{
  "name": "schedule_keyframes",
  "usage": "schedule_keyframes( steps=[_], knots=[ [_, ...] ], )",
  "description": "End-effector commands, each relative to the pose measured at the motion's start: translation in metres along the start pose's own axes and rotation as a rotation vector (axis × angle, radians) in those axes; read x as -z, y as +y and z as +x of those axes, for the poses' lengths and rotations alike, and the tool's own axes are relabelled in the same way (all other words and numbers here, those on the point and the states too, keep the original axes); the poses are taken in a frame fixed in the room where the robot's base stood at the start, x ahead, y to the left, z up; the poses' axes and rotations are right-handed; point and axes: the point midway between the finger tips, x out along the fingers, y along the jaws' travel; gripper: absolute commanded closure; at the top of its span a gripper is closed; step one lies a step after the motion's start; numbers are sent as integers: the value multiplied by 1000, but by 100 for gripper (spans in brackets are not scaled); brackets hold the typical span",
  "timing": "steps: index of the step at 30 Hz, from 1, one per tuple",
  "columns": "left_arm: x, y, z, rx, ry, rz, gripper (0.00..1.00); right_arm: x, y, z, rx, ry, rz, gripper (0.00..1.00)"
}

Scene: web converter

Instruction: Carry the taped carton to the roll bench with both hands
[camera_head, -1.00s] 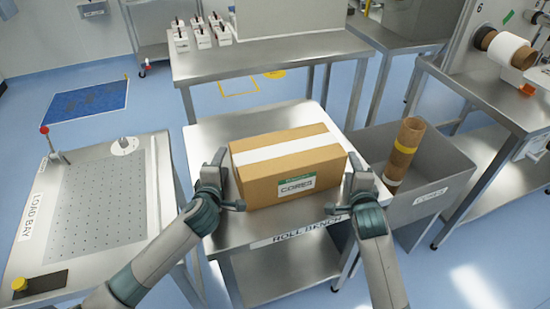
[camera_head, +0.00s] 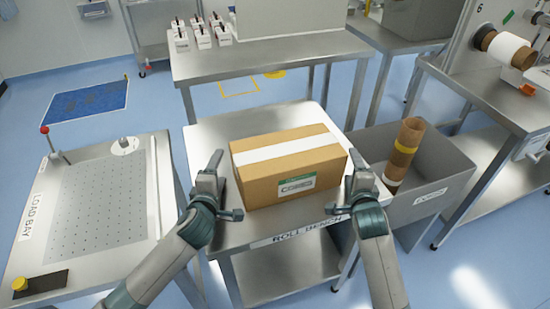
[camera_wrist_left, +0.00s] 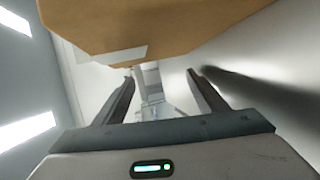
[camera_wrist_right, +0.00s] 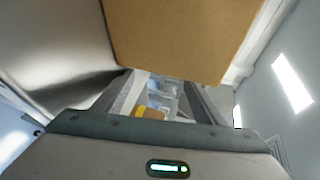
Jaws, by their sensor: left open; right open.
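The taped carton (camera_head: 285,168) is a brown box with a white tape strip along its top and a green and white label on its front. It rests flat on the steel roll bench (camera_head: 292,232). My left gripper (camera_head: 226,184) is open at the carton's left side, with a small gap between them. My right gripper (camera_head: 352,188) is open close to the carton's right side; I cannot tell if it touches. The carton also shows above the open fingers in the left wrist view (camera_wrist_left: 150,22) and in the right wrist view (camera_wrist_right: 180,35).
The load bay table (camera_head: 90,215) is at the left. A steel table (camera_head: 260,60) with small white boxes stands behind. A machine with a roll (camera_head: 505,48) is at the far right.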

Motion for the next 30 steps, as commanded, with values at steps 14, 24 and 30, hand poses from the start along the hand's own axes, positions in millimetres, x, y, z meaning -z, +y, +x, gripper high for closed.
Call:
schedule_keyframes(
  steps=[14,24,30],
  knots=[
    [0,1,-43,-2,-1,0,34,1,2,0,-3,2,-1,34],
    [0,1,-44,-2,0,0,34,1,2,0,-4,2,-1,34],
    [0,1,-44,-2,0,0,34,0,2,-4,-3,1,-1,34]
  ],
)
